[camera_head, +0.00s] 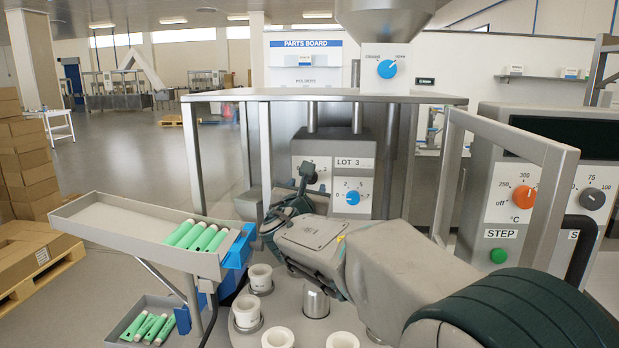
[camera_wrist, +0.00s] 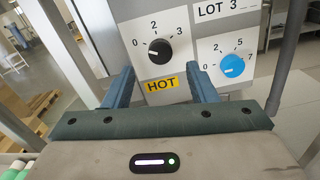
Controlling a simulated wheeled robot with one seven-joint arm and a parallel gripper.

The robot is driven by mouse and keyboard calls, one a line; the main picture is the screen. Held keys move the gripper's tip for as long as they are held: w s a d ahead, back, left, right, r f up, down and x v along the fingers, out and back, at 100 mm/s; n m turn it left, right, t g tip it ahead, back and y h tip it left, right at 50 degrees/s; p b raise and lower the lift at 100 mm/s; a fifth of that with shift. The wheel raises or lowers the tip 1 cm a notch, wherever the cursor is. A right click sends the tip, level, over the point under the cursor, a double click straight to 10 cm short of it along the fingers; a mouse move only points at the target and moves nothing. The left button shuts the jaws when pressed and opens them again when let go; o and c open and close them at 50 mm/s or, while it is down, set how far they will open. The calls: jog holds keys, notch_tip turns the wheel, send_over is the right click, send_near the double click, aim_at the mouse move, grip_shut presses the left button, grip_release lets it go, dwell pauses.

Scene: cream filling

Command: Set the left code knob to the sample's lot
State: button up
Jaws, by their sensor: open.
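A grey control panel (camera_head: 325,152) under the steel table carries a LOT 3 label (camera_head: 355,162), which also shows in the wrist view (camera_wrist: 222,10). In the wrist view a black knob (camera_wrist: 159,50) is at the left, with a scale from 0 and a yellow HOT label below it. Its pale mark points left, toward 0. A blue knob (camera_wrist: 231,66) is to its right; in the head view the blue knob (camera_head: 353,198) is clear, and my gripper (camera_head: 305,183) largely covers the black knob's area. My gripper (camera_wrist: 160,80) is open, its fingers below and either side of the black knob; contact is unclear.
A tray (camera_head: 130,238) of green-and-white tubes stands left, with more tubes in a lower bin. White cups (camera_head: 248,310) stand in front of the panel. A steel table leg (camera_head: 193,160) rises left of it. A grey cabinet with STEP button (camera_head: 498,256) stands right.

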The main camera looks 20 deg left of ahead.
jog(key=shift+p+x, duration=0.55)
jog(key=shift+x, duration=2)
jog(key=c, duration=1)
